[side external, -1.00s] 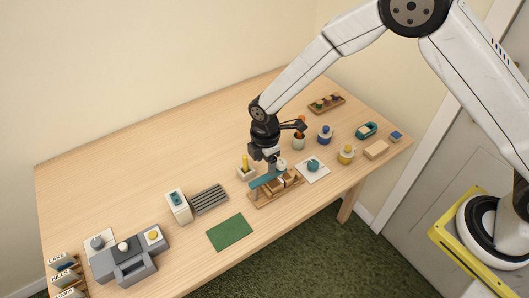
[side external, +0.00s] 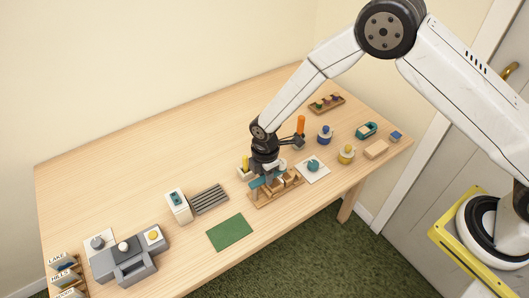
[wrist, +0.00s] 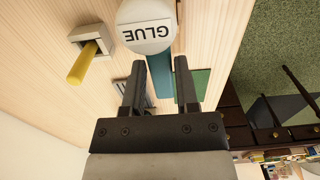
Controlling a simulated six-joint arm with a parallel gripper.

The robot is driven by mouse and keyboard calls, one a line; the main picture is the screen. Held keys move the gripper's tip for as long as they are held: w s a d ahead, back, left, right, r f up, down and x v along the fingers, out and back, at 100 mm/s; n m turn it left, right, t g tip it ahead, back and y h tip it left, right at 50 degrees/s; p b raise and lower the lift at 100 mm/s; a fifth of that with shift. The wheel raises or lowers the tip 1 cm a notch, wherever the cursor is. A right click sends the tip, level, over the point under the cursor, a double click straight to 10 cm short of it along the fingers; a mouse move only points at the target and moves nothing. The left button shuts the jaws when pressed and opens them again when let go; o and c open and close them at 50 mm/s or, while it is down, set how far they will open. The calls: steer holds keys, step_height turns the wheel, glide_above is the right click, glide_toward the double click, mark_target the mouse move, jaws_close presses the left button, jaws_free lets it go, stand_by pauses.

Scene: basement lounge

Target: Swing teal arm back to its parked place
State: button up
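The teal arm (side external: 256,184) lies over a wooden stand (side external: 263,203) near the table's front edge, partly hidden by my gripper. In the wrist view the teal arm (wrist: 160,76) runs lengthwise between my fingers, beneath a round white top marked GLUE (wrist: 147,32). My gripper (side external: 266,172) points down just above the stand. In the wrist view my gripper (wrist: 160,68) has its fingers apart, with gaps beside the teal arm. I cannot tell whether either finger touches it.
A holder with a yellow stick (side external: 245,168) stands close on the left. A green mat (side external: 230,232) lies left. The table's back left is clear.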

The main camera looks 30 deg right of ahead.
jaws_close()
stand_by(1.1)
